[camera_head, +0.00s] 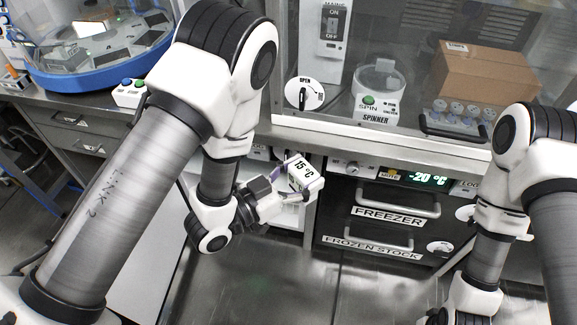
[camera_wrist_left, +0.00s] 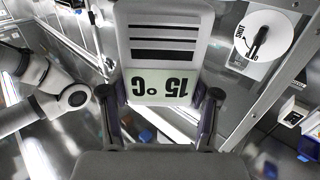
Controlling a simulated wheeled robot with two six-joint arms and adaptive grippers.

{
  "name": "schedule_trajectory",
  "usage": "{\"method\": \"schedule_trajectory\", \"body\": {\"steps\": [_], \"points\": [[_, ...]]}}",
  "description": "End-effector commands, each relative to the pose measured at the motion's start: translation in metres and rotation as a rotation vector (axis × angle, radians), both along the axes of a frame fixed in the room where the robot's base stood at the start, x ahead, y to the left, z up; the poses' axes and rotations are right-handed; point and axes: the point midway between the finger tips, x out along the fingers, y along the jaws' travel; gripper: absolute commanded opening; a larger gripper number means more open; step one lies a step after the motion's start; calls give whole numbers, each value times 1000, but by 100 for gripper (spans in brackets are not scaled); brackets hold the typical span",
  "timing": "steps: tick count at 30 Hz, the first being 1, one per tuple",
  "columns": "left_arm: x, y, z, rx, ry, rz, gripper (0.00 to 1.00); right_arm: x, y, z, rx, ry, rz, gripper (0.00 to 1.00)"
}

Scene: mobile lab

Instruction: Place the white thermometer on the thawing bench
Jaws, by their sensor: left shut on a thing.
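The white thermometer (camera_head: 303,173) reads 15 °C on its display. It is held up in front of the freezer and the cabinet next to it. My left gripper (camera_head: 291,181) is shut on it. In the left wrist view the thermometer (camera_wrist_left: 162,50) shows its display upside down, with the two fingers at its sides. The thawing bench cannot be made out by a label in these views. My right gripper (camera_head: 438,317) is low at the bottom edge, mostly cut off, and its fingers cannot be judged.
A freezer (camera_head: 372,212) reading -20 °C has protruding handles. Above it, a glass-fronted enclosure holds a spinner (camera_head: 378,92) and a cardboard box (camera_head: 484,75). A blue-rimmed round machine (camera_head: 92,78) stands on the left counter (camera_head: 75,112). The floor (camera_head: 290,275) ahead is clear.

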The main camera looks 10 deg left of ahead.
Motion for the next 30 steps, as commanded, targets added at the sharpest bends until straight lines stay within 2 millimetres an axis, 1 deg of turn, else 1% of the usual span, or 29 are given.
{"method": "schedule_trajectory", "body": {"steps": [2,6,9,12,17,25,30], "points": [[9,-5,-8,-2,-6,-57,25,0,0,0,0,0,0,58],[26,-23,-30,-1,-6,-214,25,0,0,0,0,0,0,58],[34,-32,-41,0,-5,-297,25,0,0,0,0,0,0,58],[38,-36,-46,0,-6,-345,25,0,0,0,0,0,0,58],[38,-29,-47,0,-4,-430,25,0,0,0,0,0,0,58],[31,-8,-47,1,-7,-685,25,0,0,0,0,0,0,58],[28,-4,-47,2,-3,-748,25,0,0,0,0,0,0,58]]}}
